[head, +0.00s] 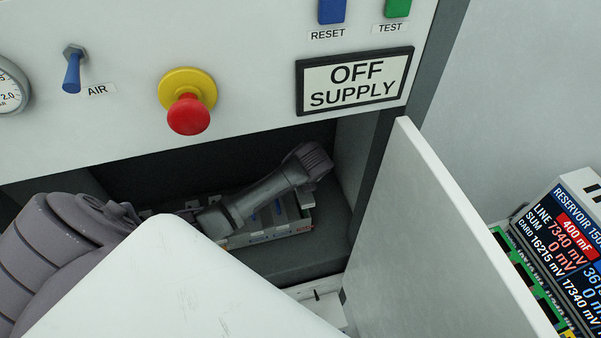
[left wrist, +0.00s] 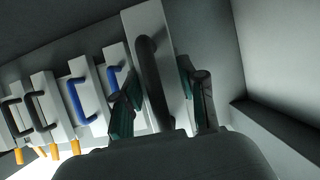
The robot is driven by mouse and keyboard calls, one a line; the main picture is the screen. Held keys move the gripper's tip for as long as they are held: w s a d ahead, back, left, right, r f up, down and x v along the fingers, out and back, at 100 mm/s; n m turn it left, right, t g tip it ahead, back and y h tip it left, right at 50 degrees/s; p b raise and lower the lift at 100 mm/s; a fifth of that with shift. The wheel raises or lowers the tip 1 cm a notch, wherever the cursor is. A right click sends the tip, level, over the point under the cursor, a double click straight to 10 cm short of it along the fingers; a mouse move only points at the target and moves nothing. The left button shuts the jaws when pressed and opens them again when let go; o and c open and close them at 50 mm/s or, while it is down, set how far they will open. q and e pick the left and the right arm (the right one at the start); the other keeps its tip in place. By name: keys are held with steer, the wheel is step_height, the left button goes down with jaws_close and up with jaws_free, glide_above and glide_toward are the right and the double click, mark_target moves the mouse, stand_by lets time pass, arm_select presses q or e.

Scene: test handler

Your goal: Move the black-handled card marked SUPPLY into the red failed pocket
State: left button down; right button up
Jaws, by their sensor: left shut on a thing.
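In the left wrist view my left gripper (left wrist: 165,92) is shut around the black handle (left wrist: 149,80) of a pale card (left wrist: 174,50). This card is at the right end of a row and reaches higher in the picture than its neighbours. Its marking cannot be read. In the head view my left arm reaches into the dark bay under the panel; its fingertips cannot be made out there. A holder with cards (head: 285,222) shows partly behind the arm. No red failed pocket is visible. My right gripper is not in view.
Other cards with blue handles (left wrist: 80,100) and black handles (left wrist: 18,114) stand left of the held one. An open pale door (head: 430,240) bounds the bay on the right. Above are a red button (head: 188,114), an AIR switch (head: 73,68) and a sign reading OFF SUPPLY (head: 354,82).

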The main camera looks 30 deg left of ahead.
mark_target(306, 196)
arm_select(q)
steer(key=shift+f+b, duration=1.75)
steer(key=shift+f, duration=2.35)
steer(key=c, duration=0.6)
jaws_free()
steer(key=v, duration=1.2)
